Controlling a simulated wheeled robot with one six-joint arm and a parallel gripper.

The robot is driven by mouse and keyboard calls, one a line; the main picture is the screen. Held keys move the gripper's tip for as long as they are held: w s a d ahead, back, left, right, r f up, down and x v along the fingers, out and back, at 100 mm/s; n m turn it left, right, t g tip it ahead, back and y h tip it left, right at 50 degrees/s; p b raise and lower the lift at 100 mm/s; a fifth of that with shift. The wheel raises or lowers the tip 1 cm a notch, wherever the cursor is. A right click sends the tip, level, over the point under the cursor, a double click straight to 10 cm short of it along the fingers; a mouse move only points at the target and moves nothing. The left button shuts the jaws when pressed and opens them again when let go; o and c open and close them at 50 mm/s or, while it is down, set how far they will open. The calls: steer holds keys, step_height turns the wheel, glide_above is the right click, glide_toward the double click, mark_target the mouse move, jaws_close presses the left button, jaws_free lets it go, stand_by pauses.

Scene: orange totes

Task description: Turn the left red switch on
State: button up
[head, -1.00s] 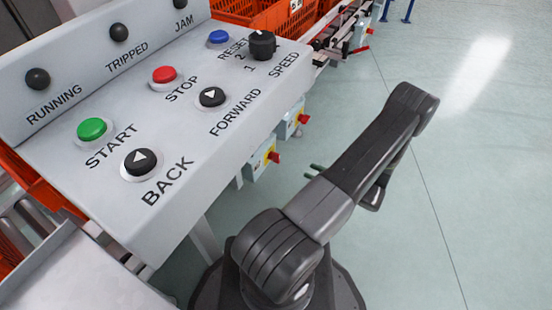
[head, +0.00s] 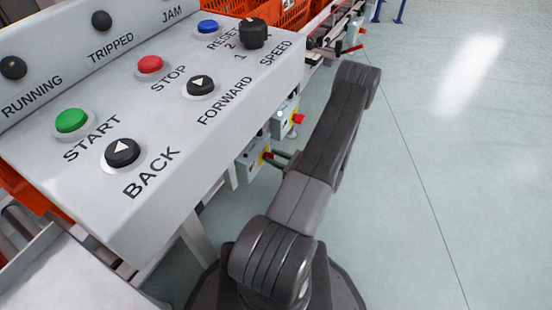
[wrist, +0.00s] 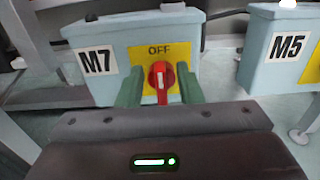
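The left red switch (wrist: 161,75) is on a yellow plate marked OFF, on a grey-blue box labelled M7 (wrist: 97,62). Its white mark stands upright. My gripper (wrist: 160,88) is open, with one green finger on each side of the red switch and a visible gap to it on both sides. I cannot tell how far the fingertips reach along the knob. In the head view the left switch (head: 267,155) is on the nearer box, under the control panel, and my fingers (head: 283,154) come to it from the right.
A second box labelled M5 (wrist: 281,50) stands to the right; its red switch (head: 299,118) shows in the head view. The control panel (head: 160,120) with several buttons overhangs both boxes. The floor (head: 430,200) on the right is clear.

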jaws_close()
steer(key=shift+m, duration=0.3)
steer(key=shift+w+d+f+m+b, duration=0.1)
steer(key=shift+w+f+m+b, duration=0.15)
steer(key=shift+m, duration=2.6)
steer(key=shift+w+d+f+m+b, duration=0.15)
steer(key=shift+w+f+m+b, duration=0.15)
steer(key=shift+m, duration=2.6)
steer(key=shift+w+d+f+m+b, duration=0.1)
steer(key=shift+w+f+m+b, duration=0.15)
steer(key=shift+m, duration=2.6)
steer(key=shift+s, duration=0.1)
